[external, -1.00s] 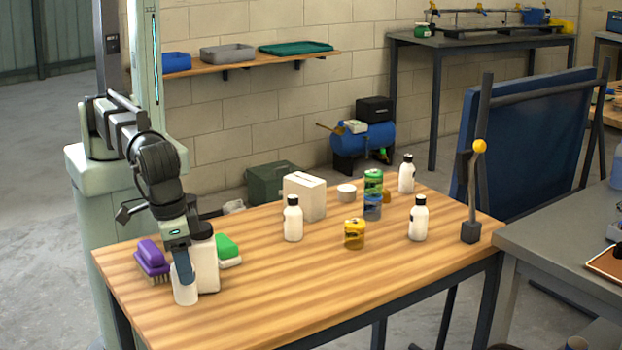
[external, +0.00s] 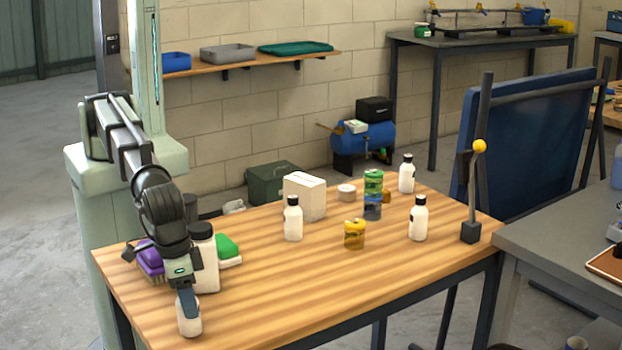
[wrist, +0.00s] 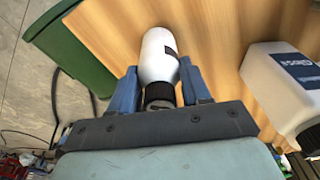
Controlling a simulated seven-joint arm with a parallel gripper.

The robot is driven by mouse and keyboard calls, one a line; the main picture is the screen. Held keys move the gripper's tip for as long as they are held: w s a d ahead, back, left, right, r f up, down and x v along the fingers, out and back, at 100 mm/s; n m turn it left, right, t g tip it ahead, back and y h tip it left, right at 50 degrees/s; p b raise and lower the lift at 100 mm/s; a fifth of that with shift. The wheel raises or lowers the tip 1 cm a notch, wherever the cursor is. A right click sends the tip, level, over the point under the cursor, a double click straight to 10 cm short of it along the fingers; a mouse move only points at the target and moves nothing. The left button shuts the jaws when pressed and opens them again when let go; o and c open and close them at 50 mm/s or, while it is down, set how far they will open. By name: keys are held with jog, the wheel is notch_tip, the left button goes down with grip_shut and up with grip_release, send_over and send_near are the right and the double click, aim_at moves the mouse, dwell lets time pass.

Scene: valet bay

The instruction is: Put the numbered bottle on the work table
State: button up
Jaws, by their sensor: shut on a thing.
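My gripper (external: 187,304) is shut on a small white bottle (external: 189,319) with a black cap, near the front left edge of the wooden work table (external: 290,285). The wrist view shows this bottle (wrist: 157,55) between the two blue fingers, with a dark label patch on its side; no number is readable. I cannot tell whether its base touches the table. Similar white bottles with black caps stand upright at the table's middle (external: 293,220), right (external: 418,219) and back right (external: 406,174).
A larger white bottle (external: 207,265) stands close behind my gripper, beside a purple brush (external: 150,259) and a green-topped block (external: 228,247). A white box (external: 305,196), yellow can (external: 354,233) and stacked cans (external: 373,194) stand farther back. The front middle is clear.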

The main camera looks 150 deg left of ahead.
jog(key=o, duration=1.2)
jog(key=shift+c, duration=0.2)
jog(key=r, duration=0.4)
jog(key=d+r, duration=0.1)
jog(key=r, duration=0.7)
jog(key=shift+s+d, duration=0.2)
jog(key=shift+s, duration=0.05)
